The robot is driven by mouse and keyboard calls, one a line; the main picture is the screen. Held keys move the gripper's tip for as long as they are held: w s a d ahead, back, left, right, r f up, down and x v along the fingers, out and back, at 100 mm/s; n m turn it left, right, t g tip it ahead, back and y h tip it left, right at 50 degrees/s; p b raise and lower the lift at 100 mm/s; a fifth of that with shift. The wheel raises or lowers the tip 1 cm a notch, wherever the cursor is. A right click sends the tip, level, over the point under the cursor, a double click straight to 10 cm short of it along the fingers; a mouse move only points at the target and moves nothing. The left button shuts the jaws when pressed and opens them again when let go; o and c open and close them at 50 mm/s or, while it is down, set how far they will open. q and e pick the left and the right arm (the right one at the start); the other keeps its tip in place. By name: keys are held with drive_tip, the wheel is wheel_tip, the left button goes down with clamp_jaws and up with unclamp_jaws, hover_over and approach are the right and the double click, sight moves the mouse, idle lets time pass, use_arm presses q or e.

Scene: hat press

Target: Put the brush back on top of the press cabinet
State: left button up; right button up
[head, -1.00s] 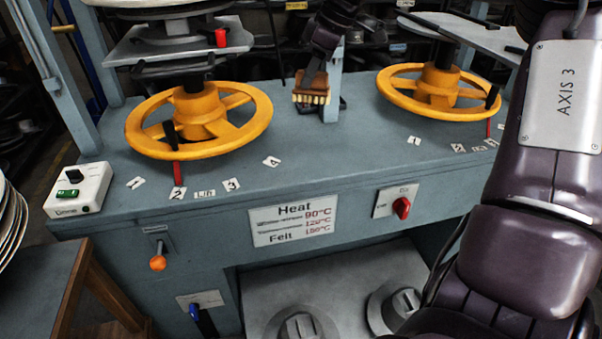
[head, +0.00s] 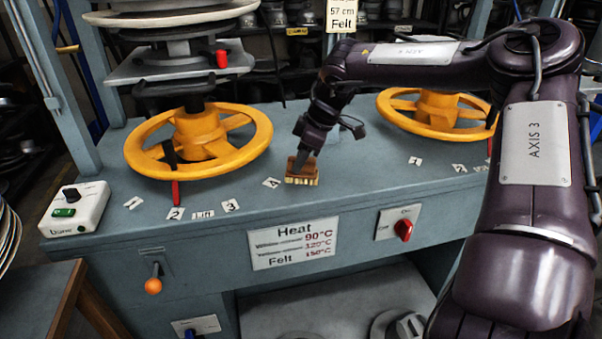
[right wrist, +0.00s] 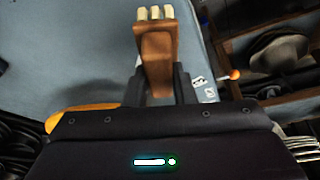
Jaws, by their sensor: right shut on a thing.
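The brush (head: 302,179), a wooden block with pale bristles, is at the middle of the press cabinet's blue-grey top (head: 350,185), between the two yellow wheels. My right gripper (head: 306,155) is shut on it from above, with the bristles low. I cannot tell whether the bristles touch the top or hang just over it. In the right wrist view the brown handle (right wrist: 156,50) sits between the fingers (right wrist: 160,88), and the pale bristle tufts show beyond it. My left gripper is not in view.
A yellow handwheel (head: 255,130) stands left of the brush and another yellow wheel (head: 400,105) stands right. A white switch box (head: 75,211) is at the left end. Small number labels (head: 271,183) lie along the front. The top right of the brush is clear.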

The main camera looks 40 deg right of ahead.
sight(301, 172)
wheel_tip(301, 172, down, 4)
drive_tip(key=shift+s+r, duration=0.1)
drive_tip(key=shift+r, duration=0.05)
drive_tip(key=shift+f, duration=0.2)
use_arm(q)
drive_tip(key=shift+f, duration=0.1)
use_arm(e)
drive_tip(key=o, duration=1)
drive_tip(key=shift+c, duration=0.2)
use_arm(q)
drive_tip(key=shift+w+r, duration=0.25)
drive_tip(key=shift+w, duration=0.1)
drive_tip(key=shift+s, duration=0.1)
